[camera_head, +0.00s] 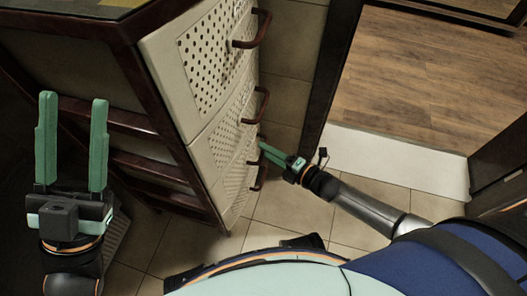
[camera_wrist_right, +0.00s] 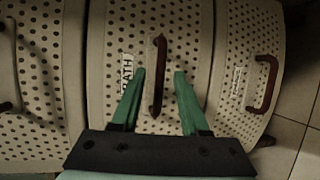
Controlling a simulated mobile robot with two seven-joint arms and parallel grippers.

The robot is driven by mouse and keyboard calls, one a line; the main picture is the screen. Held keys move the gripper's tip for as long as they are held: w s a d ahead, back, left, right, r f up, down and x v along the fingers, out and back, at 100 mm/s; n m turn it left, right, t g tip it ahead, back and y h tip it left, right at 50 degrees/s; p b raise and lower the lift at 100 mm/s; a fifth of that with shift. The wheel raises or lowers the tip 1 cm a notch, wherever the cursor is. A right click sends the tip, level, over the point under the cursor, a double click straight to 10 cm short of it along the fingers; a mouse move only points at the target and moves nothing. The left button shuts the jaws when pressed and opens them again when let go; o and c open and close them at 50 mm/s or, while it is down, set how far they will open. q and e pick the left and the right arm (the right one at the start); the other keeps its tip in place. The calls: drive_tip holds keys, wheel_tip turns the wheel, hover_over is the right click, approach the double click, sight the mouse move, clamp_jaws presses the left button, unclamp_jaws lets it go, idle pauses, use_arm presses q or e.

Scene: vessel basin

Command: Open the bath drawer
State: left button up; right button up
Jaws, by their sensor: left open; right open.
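The bath drawer (camera_wrist_right: 112,50) is the middle perforated cream front in the right wrist view, with a white BATH label (camera_wrist_right: 127,75). Its dark red-brown handle (camera_wrist_right: 157,75) shows between my right gripper's green fingers (camera_wrist_right: 160,74). The fingers are apart on either side of it; I cannot tell how deep the handle sits between them. In the head view my right gripper (camera_head: 263,145) is close to the cabinet front, near the lower handles. The drawer looks closed.
The cabinet (camera_head: 130,75) has other drawers with similar handles, one at the top (camera_head: 262,30) and one at the bottom (camera_head: 260,178). A dark door frame (camera_head: 335,60) and white threshold (camera_head: 400,160) stand to the right.

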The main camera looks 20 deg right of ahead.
drive_tip(key=shift+x, duration=1)
drive_tip(key=shift+c, duration=0.2)
clamp_jaws()
idle(0.6)
